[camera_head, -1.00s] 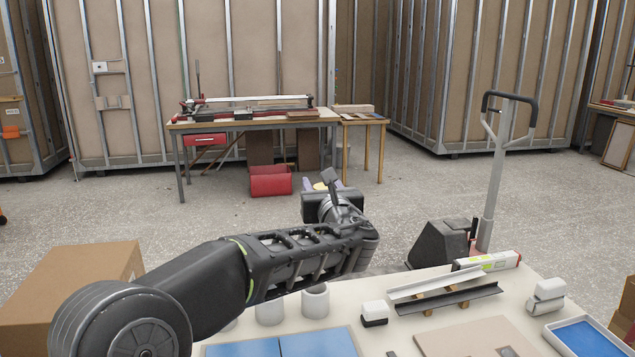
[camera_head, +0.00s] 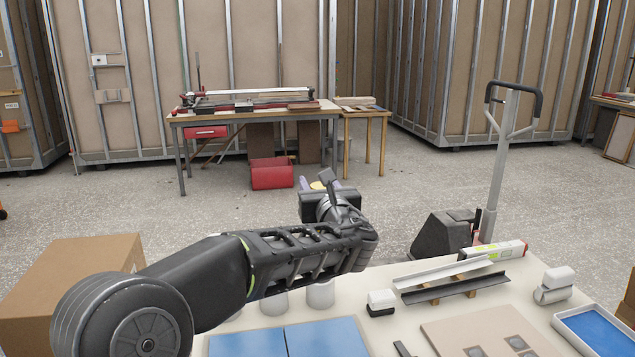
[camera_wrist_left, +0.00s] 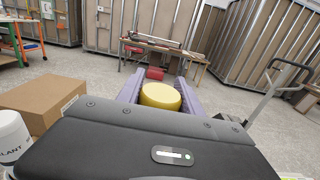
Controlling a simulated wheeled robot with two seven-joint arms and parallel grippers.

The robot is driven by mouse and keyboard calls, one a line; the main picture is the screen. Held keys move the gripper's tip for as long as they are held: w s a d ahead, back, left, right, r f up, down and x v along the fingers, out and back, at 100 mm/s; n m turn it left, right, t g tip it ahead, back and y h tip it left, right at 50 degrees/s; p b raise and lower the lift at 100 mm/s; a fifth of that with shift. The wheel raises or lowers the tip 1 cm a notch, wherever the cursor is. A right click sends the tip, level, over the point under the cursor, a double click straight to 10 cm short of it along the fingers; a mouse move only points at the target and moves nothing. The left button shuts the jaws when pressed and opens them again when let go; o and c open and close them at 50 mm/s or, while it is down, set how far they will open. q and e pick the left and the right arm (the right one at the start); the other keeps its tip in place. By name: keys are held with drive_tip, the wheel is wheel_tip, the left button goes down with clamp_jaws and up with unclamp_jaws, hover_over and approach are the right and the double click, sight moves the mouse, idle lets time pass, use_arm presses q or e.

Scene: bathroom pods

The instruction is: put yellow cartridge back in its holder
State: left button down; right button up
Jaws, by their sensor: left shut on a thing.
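My left gripper (camera_head: 325,183) is held out past the far edge of the light table (camera_head: 385,342), seen from behind its wrist. In the left wrist view its two purple fingers (camera_wrist_left: 154,88) are closed on a round yellow cartridge (camera_wrist_left: 160,96), whose top and near side show. Only a small yellow patch of the cartridge shows in the head view (camera_head: 318,185). White round cups (camera_head: 321,295) stand along the table's far left edge, partly behind my left arm; I cannot tell whether one is the cartridge's holder. My right gripper is not in view.
Blue tiles (camera_head: 246,344), a black-and-white block (camera_head: 381,303), angled metal profiles (camera_head: 455,287) and a blue tray (camera_head: 590,331) lie on the table. A cardboard box (camera_head: 85,285) stands left. A pallet jack (camera_head: 505,150) stands beyond the table; open floor lies behind.

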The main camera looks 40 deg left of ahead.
use_arm(q)
drive_tip(key=shift+f+b, duration=0.55)
drive_tip(key=shift+f, duration=0.45)
drive_tip(key=shift+f+b, duration=0.35)
drive_tip(key=shift+b, duration=0.2)
idle(0.6)
wheel_tip(320, 180, down, 7)
drive_tip(key=b, duration=0.6)
idle(4.2)
drive_tip(key=c, duration=0.7)
unclamp_jaws()
drive_tip(key=shift+o, duration=0.3)
drive_tip(key=shift+o, duration=1.3)
